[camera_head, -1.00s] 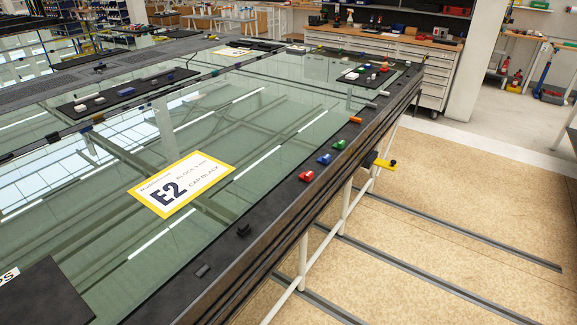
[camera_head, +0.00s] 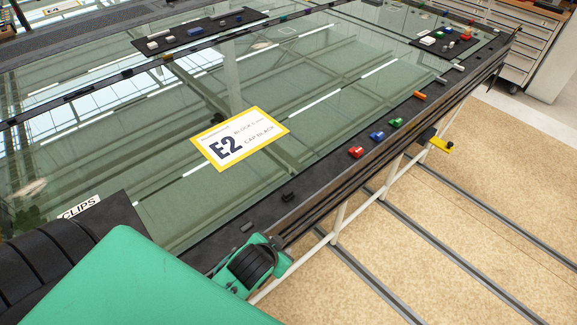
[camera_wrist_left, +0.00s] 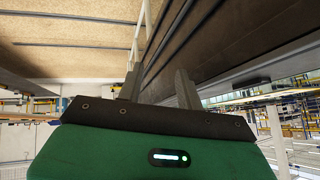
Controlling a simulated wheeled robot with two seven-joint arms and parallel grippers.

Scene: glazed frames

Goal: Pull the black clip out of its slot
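A small black clip (camera_head: 288,196) sits on the dark frame along the near right edge of the glass. A smaller dark grey piece (camera_head: 247,227) lies on the same frame, closer to me. Which slot holds the clip is too small to tell. My left arm comes in green from the lower left, and its fingers are hidden in the head view. In the left wrist view my left gripper (camera_wrist_left: 158,78) has its two fingers apart with nothing between them, beside the dark frame side. The clip is not visible there. My right gripper is not in view.
A yellow-bordered E2 card (camera_head: 240,138) lies on the glass. Red (camera_head: 356,152), blue (camera_head: 377,136), green (camera_head: 396,123) and orange (camera_head: 419,95) clips sit farther along the frame. A yellow-handled part (camera_head: 441,145) juts from the frame's side. The floor right of the frame has rails.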

